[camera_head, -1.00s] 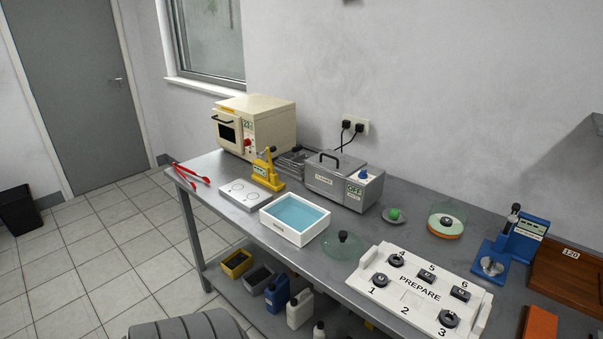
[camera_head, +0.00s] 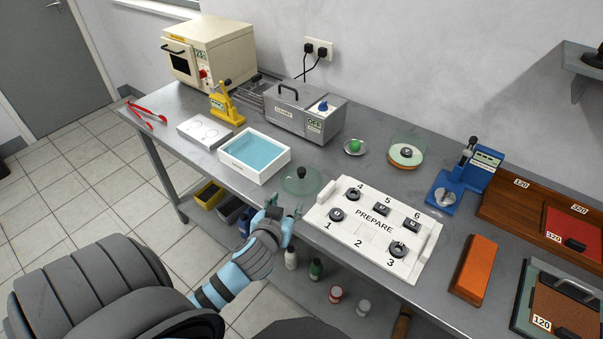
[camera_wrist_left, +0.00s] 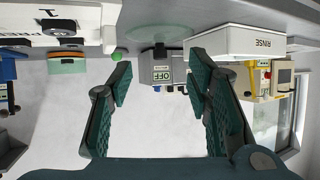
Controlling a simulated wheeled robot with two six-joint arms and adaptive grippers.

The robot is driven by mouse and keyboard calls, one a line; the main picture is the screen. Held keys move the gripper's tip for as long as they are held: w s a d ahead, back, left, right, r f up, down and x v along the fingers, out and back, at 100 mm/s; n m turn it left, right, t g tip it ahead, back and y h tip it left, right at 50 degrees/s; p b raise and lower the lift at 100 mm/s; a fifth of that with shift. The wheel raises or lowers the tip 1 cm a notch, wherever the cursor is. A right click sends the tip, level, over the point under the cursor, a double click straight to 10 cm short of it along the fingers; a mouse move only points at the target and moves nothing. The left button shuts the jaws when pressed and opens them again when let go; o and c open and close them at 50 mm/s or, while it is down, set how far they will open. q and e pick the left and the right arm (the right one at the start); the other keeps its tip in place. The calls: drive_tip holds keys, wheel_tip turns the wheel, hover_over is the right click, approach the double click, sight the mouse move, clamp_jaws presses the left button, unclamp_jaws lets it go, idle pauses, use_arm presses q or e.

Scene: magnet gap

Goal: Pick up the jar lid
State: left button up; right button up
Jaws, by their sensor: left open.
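The jar lid (camera_head: 290,187) is a clear greenish glass disc with a black knob on top. It lies on the grey bench between the blue-filled white basin and the white PREPARE board. In the left wrist view, which looks upside down, the lid (camera_wrist_left: 145,31) is at the top centre with its dark knob pointing down. My left gripper (camera_head: 284,212) is at the bench's front edge, just in front of the lid and apart from it. In the wrist view my left gripper (camera_wrist_left: 160,78) is open, with nothing between its fingers. My right gripper is not in view.
The white RINSE basin (camera_head: 228,160) stands left of the lid; the PREPARE board (camera_head: 345,237) with several black parts is close on the right. Behind are a grey metal box (camera_head: 305,118), a green ball (camera_head: 354,146) and a glass dish (camera_head: 406,155) with an orange base.

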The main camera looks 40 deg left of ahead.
sight(301, 171)
use_arm(q)
drive_tip(key=shift+t, duration=0.3)
drive_tip(key=r+x, duration=0.1)
drive_tip(key=x, duration=0.4)
drive_tip(key=r+b+x, duration=0.1)
drive_tip(key=x, duration=0.4)
drive_tip(key=w+r+x, duration=0.1)
drive_tip(key=x, duration=0.4)
drive_tip(key=shift+w+a, duration=0.15)
drive_tip(key=shift+a, duration=0.25)
drive_tip(key=shift+r, duration=0.1)
clamp_jaws()
